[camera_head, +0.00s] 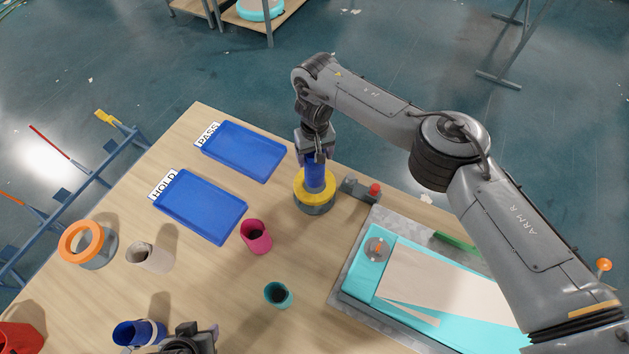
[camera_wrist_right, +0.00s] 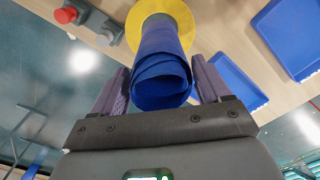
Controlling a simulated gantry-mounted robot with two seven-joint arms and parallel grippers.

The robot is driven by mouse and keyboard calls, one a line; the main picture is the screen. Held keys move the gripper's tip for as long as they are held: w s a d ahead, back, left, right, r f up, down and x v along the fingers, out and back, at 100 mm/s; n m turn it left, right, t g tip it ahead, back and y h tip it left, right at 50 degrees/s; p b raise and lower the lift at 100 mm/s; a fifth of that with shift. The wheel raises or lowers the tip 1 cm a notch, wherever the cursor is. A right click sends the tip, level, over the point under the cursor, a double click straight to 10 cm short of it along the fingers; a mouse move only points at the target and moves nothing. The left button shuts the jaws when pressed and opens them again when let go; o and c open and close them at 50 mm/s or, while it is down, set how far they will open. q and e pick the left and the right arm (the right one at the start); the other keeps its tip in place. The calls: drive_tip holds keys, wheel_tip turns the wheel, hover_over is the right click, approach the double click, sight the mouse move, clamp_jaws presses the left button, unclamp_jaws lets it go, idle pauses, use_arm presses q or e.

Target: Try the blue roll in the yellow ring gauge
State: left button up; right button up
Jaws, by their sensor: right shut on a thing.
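A blue roll (camera_head: 315,173) stands about upright, its lower end at the opening of the yellow ring gauge (camera_head: 314,190). The ring sits on a grey round base. My right gripper (camera_head: 314,157) is shut on the roll's upper part from above. In the right wrist view the roll (camera_wrist_right: 162,70) lies between the two fingers (camera_wrist_right: 160,88), with its spiral end facing the camera and the yellow ring (camera_wrist_right: 184,14) around its far end. How deep it sits is hidden. My left gripper (camera_head: 190,340) shows partly at the bottom edge; its fingers are unclear.
Blue PASS tray (camera_head: 243,151) and HOLD tray (camera_head: 200,207) are left of the gauge. A red-button box (camera_head: 362,190) stands close right. Pink (camera_head: 256,237), teal (camera_head: 278,294), beige (camera_head: 150,257) and banded blue (camera_head: 139,332) rolls and an orange ring gauge (camera_head: 81,243) stand nearer.

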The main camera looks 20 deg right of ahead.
sight(315, 173)
drive_tip(key=shift+f+b, duration=0.3)
drive_tip(key=shift+f, duration=0.3)
drive_tip(key=shift+f+b, duration=0.45)
drive_tip(key=shift+f, duration=0.25)
drive_tip(key=shift+f+b, duration=0.35)
drive_tip(key=shift+f, duration=0.35)
drive_tip(key=shift+f+b, duration=0.4)
drive_tip(key=shift+f, duration=0.25)
drive_tip(key=shift+f+b, duration=0.5)
drive_tip(key=shift+f, duration=0.2)
drive_tip(key=shift+f+b, duration=0.45)
drive_tip(key=shift+f, duration=0.25)
drive_tip(key=shift+f+b, duration=0.55)
drive_tip(key=shift+f, duration=0.3)
idle(0.6)
idle(0.8)
